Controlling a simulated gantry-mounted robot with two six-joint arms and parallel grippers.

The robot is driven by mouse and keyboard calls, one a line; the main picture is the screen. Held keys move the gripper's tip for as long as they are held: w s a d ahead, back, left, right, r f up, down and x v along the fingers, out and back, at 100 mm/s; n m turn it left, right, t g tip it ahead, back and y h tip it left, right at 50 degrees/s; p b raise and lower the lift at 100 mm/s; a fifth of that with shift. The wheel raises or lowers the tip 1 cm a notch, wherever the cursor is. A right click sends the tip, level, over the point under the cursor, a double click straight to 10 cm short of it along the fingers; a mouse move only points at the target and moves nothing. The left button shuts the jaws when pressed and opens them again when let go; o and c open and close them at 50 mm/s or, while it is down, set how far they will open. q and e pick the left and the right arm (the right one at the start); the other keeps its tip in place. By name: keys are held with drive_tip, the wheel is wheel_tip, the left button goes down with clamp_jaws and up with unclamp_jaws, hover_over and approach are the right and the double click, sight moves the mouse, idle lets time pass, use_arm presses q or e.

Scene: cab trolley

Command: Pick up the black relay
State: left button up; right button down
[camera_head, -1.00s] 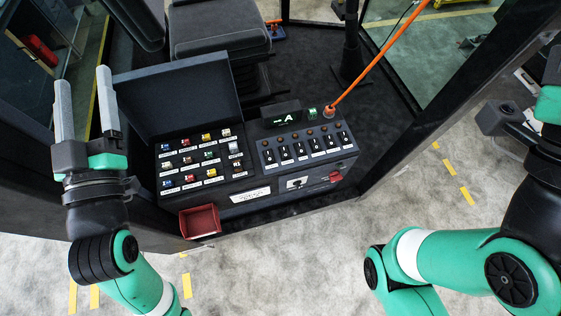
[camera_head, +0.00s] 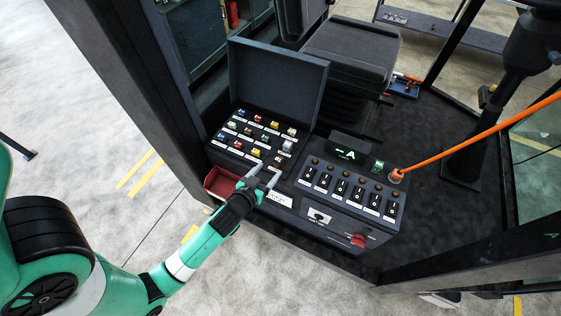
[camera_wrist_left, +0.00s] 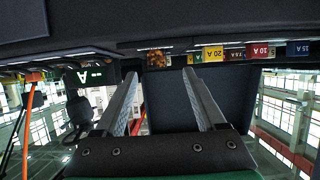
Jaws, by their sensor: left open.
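My left gripper (camera_head: 265,170) is open, its fingertips at the front edge of the fuse panel (camera_head: 238,160) in the head view. No item shows clearly between the fingers. A dark, blocky piece (camera_head: 278,160) sits close by the right fingertip in the panel's right column; it may be the black relay, but it is too small to be sure. The left wrist view shows the open fingers (camera_wrist_left: 160,73) on either side of a block with a copper-coloured inside (camera_wrist_left: 157,60), beyond the tips. My right gripper is out of view.
Several coloured fuses (camera_head: 258,119) stand in rows before the raised lid (camera_head: 275,82). A red tray (camera_head: 221,183) hangs at the panel's left front. A switch panel (camera_head: 347,190) lies to the right, with an orange rod (camera_head: 478,137) rising behind it.

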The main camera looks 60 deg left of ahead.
sight(276, 163)
use_arm(q)
drive_tip(key=shift+p+x, duration=0.3)
drive_tip(key=shift+x, duration=2.75)
drive_tip(key=shift+w+d+r, duration=0.15)
drive_tip(key=shift+d+r, duration=0.05)
clamp_jaws()
